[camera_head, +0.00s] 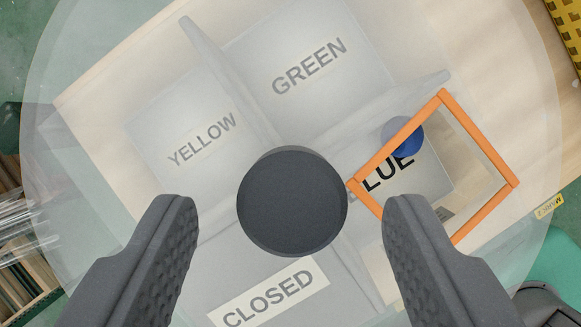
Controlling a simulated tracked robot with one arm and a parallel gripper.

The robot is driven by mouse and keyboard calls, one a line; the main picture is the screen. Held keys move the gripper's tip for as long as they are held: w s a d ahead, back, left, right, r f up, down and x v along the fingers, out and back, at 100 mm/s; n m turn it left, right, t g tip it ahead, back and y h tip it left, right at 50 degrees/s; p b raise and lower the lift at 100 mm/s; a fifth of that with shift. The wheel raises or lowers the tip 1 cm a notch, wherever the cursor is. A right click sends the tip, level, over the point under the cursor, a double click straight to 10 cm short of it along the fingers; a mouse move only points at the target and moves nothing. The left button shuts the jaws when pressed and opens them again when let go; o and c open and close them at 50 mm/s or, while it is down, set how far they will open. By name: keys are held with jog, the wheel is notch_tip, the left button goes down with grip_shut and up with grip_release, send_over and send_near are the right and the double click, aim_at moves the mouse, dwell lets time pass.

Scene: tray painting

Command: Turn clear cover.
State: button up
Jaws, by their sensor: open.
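The clear cover (90,70) is a large round see-through disc that fills most of the view. A dark round knob (292,201) stands at its middle. An orange-framed opening (480,138) in the cover lies over part of the BLUE compartment (433,178). A blue ball (403,137) shows in that compartment, partly behind the orange frame. My gripper (290,215) is open, with one finger on each side of the knob and visible gaps to it. The lower right finger hides part of the orange frame.
Under the cover is a tray with compartments marked YELLOW (202,140), GREEN (310,67) and CLOSED (268,298), split by grey walls. A light wooden surface (500,60) lies beneath. A yellow item (567,30) is at the upper right, and clear wrapping (18,225) at the left.

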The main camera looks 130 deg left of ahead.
jog(key=shift+x, duration=0.8)
jog(key=shift+c, duration=0.3)
grip_shut()
jog(key=shift+d, duration=0.1)
